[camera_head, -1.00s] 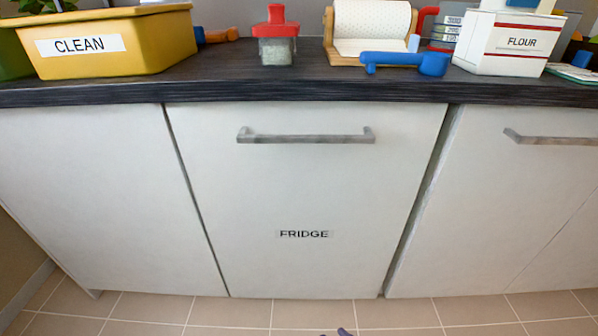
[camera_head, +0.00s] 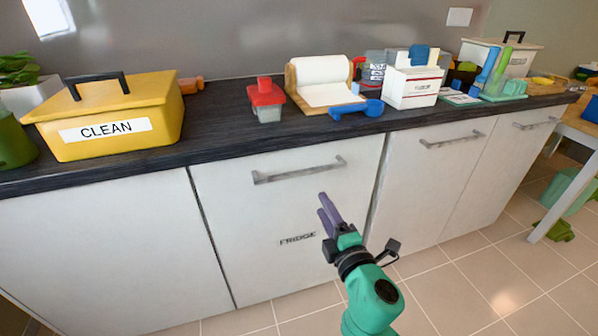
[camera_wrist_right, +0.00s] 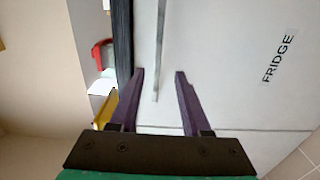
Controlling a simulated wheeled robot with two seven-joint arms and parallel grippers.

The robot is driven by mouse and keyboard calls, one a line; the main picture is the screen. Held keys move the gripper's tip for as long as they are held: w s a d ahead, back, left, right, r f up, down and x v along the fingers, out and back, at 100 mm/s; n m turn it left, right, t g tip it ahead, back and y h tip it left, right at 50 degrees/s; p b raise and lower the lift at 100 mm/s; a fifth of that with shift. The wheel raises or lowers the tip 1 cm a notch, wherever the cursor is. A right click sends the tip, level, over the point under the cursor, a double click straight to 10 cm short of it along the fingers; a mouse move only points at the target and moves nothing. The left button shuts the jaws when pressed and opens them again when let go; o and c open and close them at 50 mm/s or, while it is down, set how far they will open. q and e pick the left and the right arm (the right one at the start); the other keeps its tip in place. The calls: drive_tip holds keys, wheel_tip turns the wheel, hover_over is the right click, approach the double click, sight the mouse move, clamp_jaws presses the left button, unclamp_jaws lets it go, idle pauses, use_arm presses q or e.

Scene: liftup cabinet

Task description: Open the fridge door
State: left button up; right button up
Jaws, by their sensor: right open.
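The fridge door (camera_head: 270,240) is a white panel labelled FRIDGE, flush in the cabinet row and shut. Its grey bar handle (camera_head: 299,170) runs along the upper part, below the dark counter. My right gripper (camera_head: 327,208) has purple fingers, points up toward the door and is below the handle's right half. In the right wrist view the fingers of my right gripper (camera_wrist_right: 160,74) are apart, with the end of the handle (camera_wrist_right: 157,60) between them in the picture; I see no contact. My left gripper is not in view.
The dark counter (camera_head: 215,146) carries a yellow CLEAN box (camera_head: 150,112), a red-lidded container (camera_head: 266,100), a paper roll, a blue scoop and a white flour box (camera_head: 411,86). Other white cabinet doors flank the fridge. The tiled floor (camera_head: 465,280) in front is clear; a table stands right.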

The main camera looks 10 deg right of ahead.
sight(303, 175)
drive_tip(key=w, duration=0.4)
drive_tip(key=w+a, duration=0.1)
drive_tip(key=w, duration=0.9)
drive_tip(key=shift+w+a+r, duration=0.1)
drive_tip(key=shift+w+a, duration=0.1)
clamp_jaws()
